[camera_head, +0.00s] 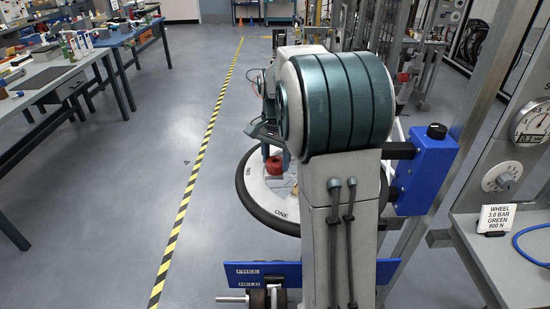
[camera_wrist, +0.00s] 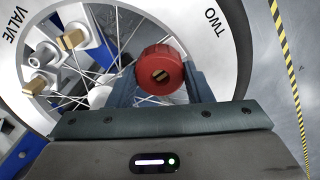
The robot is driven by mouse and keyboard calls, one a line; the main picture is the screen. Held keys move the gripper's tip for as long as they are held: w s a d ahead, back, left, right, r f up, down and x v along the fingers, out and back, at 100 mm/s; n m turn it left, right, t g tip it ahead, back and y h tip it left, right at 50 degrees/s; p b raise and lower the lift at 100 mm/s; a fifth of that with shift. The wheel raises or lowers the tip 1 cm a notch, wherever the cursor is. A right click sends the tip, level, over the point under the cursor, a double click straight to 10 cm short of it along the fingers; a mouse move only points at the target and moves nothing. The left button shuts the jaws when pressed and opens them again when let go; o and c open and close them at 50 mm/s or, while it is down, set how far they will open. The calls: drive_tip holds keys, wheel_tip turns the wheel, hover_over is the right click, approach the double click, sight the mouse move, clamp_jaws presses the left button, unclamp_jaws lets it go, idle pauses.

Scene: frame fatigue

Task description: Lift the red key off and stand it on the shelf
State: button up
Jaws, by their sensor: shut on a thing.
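The red key (camera_wrist: 160,73) is a round, ribbed red knob with a slot in its face. In the wrist view it sits between the two fingers of my gripper (camera_wrist: 158,85), which are shut on it. The key also shows in the head view (camera_head: 274,166), in front of the wheel. The wheel (camera_head: 246,190) has a black tyre, a pale rim and thin spokes. I cannot tell whether the key still touches the hub. The shelf (camera_head: 510,262) is a grey ledge at the right of the head view.
A card (camera_head: 495,219) reading "WHEEL 3.0 BAR GREEN 800 N" stands on the shelf, with a blue hose (camera_head: 530,248) beside it. A gauge (camera_head: 531,122) is above. My arm hides much of the wheel. The floor left of the wheel is clear.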

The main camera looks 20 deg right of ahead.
drive_tip(key=shift+r+p, duration=1.55)
drive_tip(key=shift+r, duration=0.4)
drive_tip(key=shift+r+p, duration=1.7)
drive_tip(key=shift+r, duration=0.35)
drive_tip(key=shift+f, duration=0.1)
